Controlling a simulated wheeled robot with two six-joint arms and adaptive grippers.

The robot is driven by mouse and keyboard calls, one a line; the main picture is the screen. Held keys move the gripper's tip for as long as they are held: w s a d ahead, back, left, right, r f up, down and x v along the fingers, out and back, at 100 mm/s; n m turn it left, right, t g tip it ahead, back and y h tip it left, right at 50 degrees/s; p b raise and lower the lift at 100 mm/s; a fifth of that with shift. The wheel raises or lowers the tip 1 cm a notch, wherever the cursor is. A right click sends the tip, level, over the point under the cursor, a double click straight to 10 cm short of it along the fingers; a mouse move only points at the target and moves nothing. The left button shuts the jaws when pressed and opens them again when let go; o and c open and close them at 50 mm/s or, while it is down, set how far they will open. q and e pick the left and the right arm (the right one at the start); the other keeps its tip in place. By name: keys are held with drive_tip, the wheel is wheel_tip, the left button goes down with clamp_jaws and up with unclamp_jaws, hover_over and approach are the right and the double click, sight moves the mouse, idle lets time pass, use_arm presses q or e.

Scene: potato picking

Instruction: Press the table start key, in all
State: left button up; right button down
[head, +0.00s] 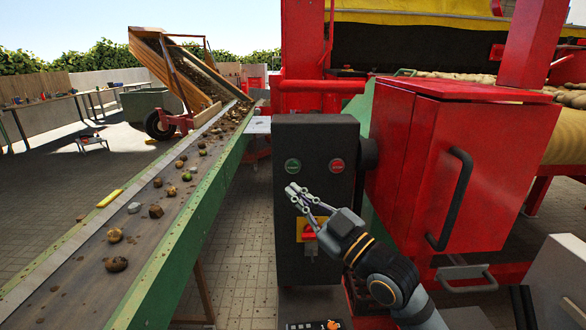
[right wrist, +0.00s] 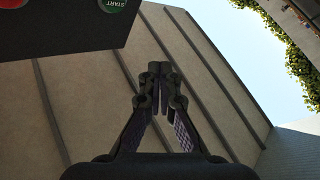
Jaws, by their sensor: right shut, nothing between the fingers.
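The start key is a green round button (head: 293,166) on the upper left of a dark control box (head: 288,220). A red round button (head: 337,165) sits to its right. In the right wrist view the green key (right wrist: 112,3), marked START, shows at the top edge, partly cut off. My right gripper (head: 292,190) is shut and empty, its fingertips just below the green key in the head view. I cannot tell how far they are from the box face; in the right wrist view the fingertips (right wrist: 160,78) show no contact with it. My left gripper is not in view.
A red and yellow rotary switch (head: 308,232) sits lower on the box, close to my right gripper. A conveyor (head: 75,265) with potatoes and stones runs along the left. A red cabinet (head: 415,165) with a black handle stands at the right.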

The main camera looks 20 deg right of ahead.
sight(293, 167)
drive_tip(key=shift+w+d+b, duration=0.4)
drive_tip(key=shift+w+b, duration=0.3)
drive_tip(key=shift+w, duration=0.7)
drive_tip(key=shift+w+d+b, duration=0.4)
drive_tip(key=shift+w+b, duration=0.25)
drive_tip(key=shift+w, duration=0.75)
drive_tip(key=shift+w+d+b, duration=0.4)
drive_tip(key=shift+w+b, duration=0.3)
drive_tip(key=shift+w, duration=0.7)
drive_tip(key=shift+w+d+f+b, duration=0.1)
drive_tip(key=shift+w+b, duration=0.2)
drive_tip(key=shift+b, duration=0.1)
drive_tip(key=shift+w, duration=0.1)
drive_tip(key=shift+w+d+b, duration=0.15)
drive_tip(key=shift+w+b, duration=0.2)
drive_tip(key=shift+s, duration=0.1)
drive_tip(key=shift+s+a, duration=0.25)
drive_tip(key=shift+s, duration=0.45)
